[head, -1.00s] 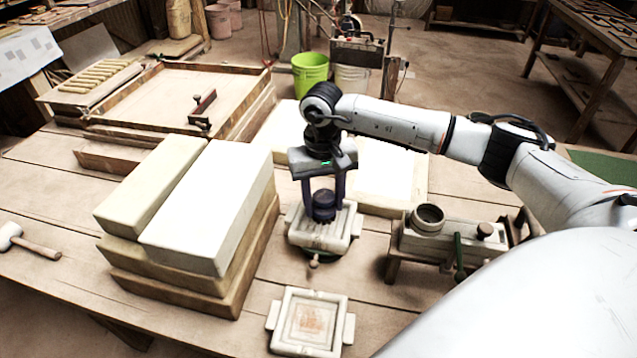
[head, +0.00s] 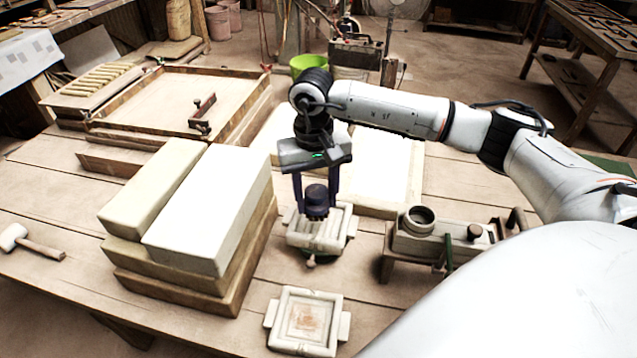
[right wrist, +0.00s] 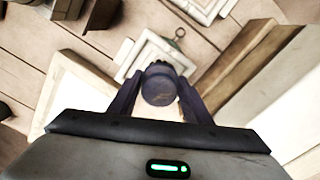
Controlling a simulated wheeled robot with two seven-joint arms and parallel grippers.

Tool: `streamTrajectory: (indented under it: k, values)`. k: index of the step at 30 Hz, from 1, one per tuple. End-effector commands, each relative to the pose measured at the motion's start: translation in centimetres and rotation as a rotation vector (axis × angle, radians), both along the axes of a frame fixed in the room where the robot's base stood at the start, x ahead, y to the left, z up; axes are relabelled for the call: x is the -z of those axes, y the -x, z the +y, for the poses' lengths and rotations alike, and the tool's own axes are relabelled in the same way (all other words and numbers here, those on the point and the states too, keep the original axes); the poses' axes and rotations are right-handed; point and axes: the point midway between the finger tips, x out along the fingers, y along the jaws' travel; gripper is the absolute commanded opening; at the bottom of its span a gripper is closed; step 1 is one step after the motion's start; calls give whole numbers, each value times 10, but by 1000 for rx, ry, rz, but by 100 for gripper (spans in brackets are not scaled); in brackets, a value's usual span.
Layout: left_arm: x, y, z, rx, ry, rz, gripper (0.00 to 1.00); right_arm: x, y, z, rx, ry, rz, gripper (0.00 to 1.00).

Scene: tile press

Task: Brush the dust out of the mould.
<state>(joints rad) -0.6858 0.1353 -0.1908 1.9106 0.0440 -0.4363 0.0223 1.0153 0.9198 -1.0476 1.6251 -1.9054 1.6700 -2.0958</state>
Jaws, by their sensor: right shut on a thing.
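My right gripper (head: 316,206) is shut on a dark round brush (head: 316,194), with one finger on each side. In the right wrist view the brush (right wrist: 160,86) sits between the fingers. The brush is at the back part of a pale square mould (head: 318,246) with ribs inside; I cannot tell whether the bristles touch it. A second pale square mould piece (head: 333,318) lies nearer the front edge, with a reddish-brown patch inside it. My left gripper is not in view.
Stacked pale blocks (head: 205,220) stand close on the left. A small bench device with a round cup (head: 418,221) stands on the right. A pale board (head: 385,170) lies behind. A mallet (head: 38,249) lies far left. A wooden tray (head: 160,95) is at the back.

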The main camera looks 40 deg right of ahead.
Motion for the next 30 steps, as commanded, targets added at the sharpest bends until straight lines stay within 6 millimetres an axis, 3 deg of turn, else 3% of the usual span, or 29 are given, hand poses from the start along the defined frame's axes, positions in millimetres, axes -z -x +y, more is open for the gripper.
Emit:
streamTrajectory:
  k: [9, 26, 30]
  values:
    - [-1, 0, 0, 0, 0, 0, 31, -26, 2, -3, 6, 0, -1, 26]
    - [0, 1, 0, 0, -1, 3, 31, -28, 2, -3, 6, 0, 0, 26]
    - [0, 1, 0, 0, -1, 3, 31, -36, 5, 12, -35, -5, -10, 26]
